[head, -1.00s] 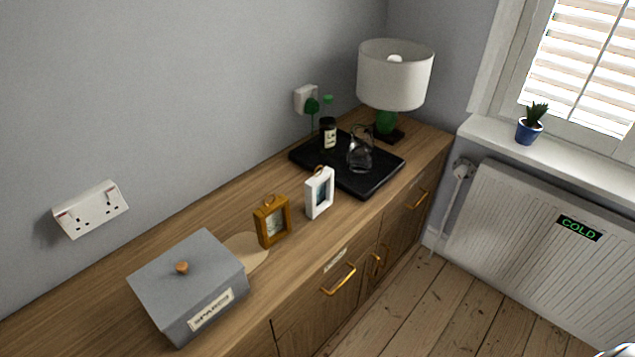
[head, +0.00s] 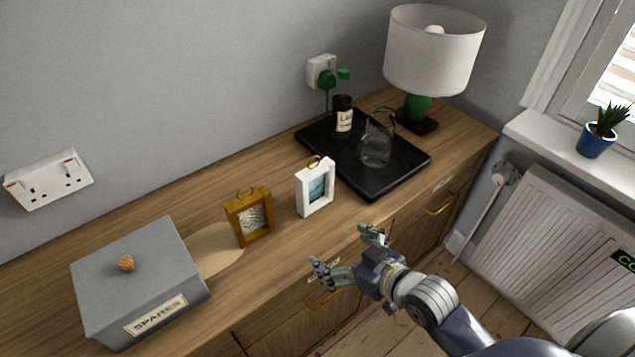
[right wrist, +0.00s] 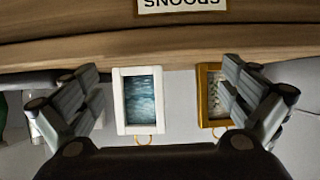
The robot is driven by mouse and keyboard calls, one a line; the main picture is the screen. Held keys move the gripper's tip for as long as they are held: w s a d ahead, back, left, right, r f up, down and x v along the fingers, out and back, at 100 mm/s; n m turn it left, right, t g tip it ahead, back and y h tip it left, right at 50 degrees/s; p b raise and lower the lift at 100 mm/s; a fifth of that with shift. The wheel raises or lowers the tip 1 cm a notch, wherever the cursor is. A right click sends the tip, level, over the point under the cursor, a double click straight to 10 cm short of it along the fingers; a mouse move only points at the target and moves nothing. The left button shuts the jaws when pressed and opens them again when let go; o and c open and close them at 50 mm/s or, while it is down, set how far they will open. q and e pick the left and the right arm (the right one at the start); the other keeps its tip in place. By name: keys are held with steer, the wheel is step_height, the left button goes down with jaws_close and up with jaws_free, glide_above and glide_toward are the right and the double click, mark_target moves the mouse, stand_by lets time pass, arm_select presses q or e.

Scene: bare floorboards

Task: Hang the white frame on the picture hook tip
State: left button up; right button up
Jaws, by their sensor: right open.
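The white frame (head: 301,196) stands upright on the wooden sideboard, a brass ring on its top and a blue picture inside. My right gripper (head: 342,250) is open and empty, in front of the sideboard's front edge and apart from the frame. In the right wrist view, which is upside down, the white frame (right wrist: 124,102) shows between the spread fingers of my right gripper (right wrist: 162,85), nearer the left one. No picture hook is seen in these views. My left gripper is out of view.
A brown frame (head: 239,222) stands left of the white one, also beside a finger in the wrist view (right wrist: 203,105). A grey SPARES box (head: 140,265) is further left. A black tray (head: 400,178) with bottle and glass jug, and a lamp (head: 432,50), stand behind right.

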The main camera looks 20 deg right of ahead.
mark_target(319, 174)
steer(key=shift+t+y, duration=0.5)
steer(key=shift+t, duration=0.4)
steer(key=r, duration=0.1)
steer(key=w+r, duration=0.2)
steer(key=shift+w+d+r, duration=0.25)
steer(key=shift+d+r, duration=0.05)
steer(key=w+r+t, duration=0.1)
steer(key=w+r, duration=0.1)
steer(key=w, duration=0.1)
steer(key=w+r+t+y, duration=0.1)
steer(key=w+r, duration=0.1)
steer(key=w, duration=0.1)
steer(key=w+r+t, duration=0.1)
steer(key=w+r, duration=0.1)
steer(key=w, duration=0.1)
steer(key=shift+p, duration=0.4)
steer(key=x, duration=0.4)
steer(key=shift+w+a+f+p, duration=0.1)
steer(key=shift+w+f+p, duration=0.15)
steer(key=shift+p, duration=0.15)
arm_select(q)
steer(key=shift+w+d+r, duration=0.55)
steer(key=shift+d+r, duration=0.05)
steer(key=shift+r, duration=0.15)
arm_select(e)
steer(key=shift+r, duration=0.15)
steer(key=c, duration=1.6)
